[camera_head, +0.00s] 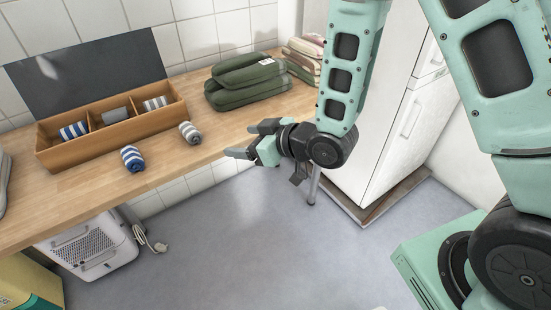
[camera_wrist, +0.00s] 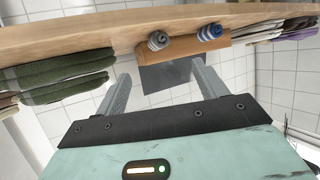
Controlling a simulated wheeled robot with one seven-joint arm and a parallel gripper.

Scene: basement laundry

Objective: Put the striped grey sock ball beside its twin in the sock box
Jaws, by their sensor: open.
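The striped grey sock ball (camera_head: 190,132) lies on the wooden counter, right of the sock box (camera_head: 110,138); it also shows in the wrist view (camera_wrist: 158,41). The box has three compartments. Its striped grey twin (camera_head: 156,103) is in the right compartment, a plain grey sock ball (camera_head: 115,115) in the middle, and a striped blue one (camera_head: 74,130) in the left. My gripper (camera_head: 241,141) is open and empty, off the counter's front edge, to the right of the loose grey ball and apart from it. Its two fingers (camera_wrist: 160,72) show in the wrist view.
A second striped blue sock ball (camera_head: 132,158) lies on the counter in front of the box. A dark panel (camera_head: 88,72) stands behind the box. Folded green cloths (camera_head: 245,82) lie to the right, with more folded cloth (camera_head: 304,58) beyond. A white cabinet (camera_head: 385,110) stands at the right.

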